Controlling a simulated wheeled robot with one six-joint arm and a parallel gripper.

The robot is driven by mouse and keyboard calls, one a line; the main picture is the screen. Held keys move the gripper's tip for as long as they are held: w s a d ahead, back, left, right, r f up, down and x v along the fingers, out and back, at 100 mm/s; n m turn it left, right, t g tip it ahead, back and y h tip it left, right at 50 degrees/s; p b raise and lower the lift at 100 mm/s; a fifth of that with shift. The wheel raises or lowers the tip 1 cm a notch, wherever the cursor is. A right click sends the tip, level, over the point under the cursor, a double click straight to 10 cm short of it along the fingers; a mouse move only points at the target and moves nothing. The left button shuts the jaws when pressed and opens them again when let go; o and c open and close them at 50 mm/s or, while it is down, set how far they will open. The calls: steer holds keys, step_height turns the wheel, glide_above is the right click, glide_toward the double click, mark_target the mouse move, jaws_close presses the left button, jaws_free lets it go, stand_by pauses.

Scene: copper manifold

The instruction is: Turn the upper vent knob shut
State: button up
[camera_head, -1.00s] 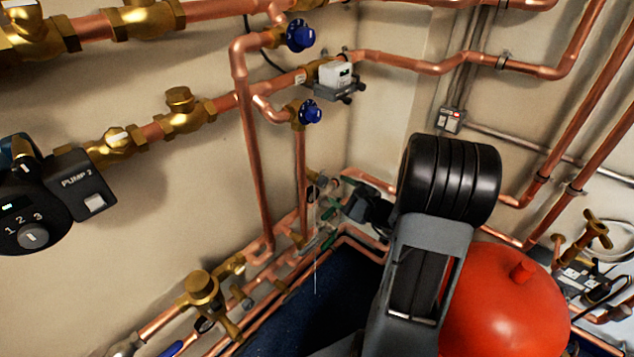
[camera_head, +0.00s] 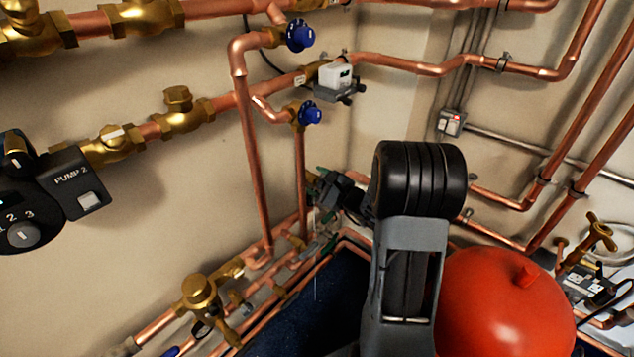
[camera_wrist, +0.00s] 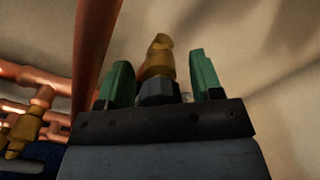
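In the wrist view, a dark grey faceted knob (camera_wrist: 159,92) sits on a brass fitting (camera_wrist: 159,55), beside a copper pipe. I take it for the upper vent knob. My gripper (camera_wrist: 160,62) has its two green fingers apart, one on each side of the knob. A narrow gap shows on the left and a wider one on the right, so the fingers do not seem closed on it. In the head view my gripper (camera_head: 322,182) is beside the vertical copper pipe and largely hides the knob.
Two blue knobs (camera_head: 300,35) (camera_head: 310,113) are on the pipes above. A red vessel (camera_head: 505,305) stands right of my arm. Copper pipes (camera_head: 250,165) run close to the left of my gripper. Brass valves (camera_head: 200,292) lie lower left.

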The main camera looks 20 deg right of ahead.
steer(key=c, duration=0.7)
steer(key=shift+a, duration=0.15)
steer(key=shift+c, duration=0.8)
